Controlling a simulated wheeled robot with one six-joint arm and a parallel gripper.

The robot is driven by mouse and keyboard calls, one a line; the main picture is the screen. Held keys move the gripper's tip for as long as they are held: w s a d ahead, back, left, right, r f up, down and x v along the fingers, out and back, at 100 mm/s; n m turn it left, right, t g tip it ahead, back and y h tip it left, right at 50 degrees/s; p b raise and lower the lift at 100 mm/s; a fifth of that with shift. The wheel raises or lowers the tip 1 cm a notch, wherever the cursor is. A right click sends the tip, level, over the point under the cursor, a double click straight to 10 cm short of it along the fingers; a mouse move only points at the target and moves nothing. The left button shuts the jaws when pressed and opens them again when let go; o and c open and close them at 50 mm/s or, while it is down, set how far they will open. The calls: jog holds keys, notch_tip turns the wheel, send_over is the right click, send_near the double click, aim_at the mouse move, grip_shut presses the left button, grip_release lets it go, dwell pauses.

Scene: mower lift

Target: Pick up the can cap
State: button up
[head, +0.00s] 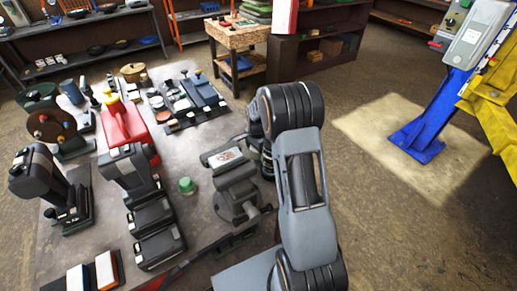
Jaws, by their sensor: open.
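A small green cap-like piece (187,186) sits on the grey workbench (195,228), left of a grey vise. It looks like the can cap, but it is too small to be sure. A red can (125,124) with a yellow part (112,97) on top stands farther back to the left. My arm rises at the right of the bench and bends over at a dark joint. My gripper is not clearly visible; my own arm and the vise cover that area.
The grey vise (237,187) stands between the green piece and my arm. Black power tools (130,170) stand close to its left. A blue-grey device (200,92) on a dark mat lies behind. A blue lift post (430,120) stands at right; the floor between is clear.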

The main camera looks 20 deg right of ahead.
jog(key=c, duration=1)
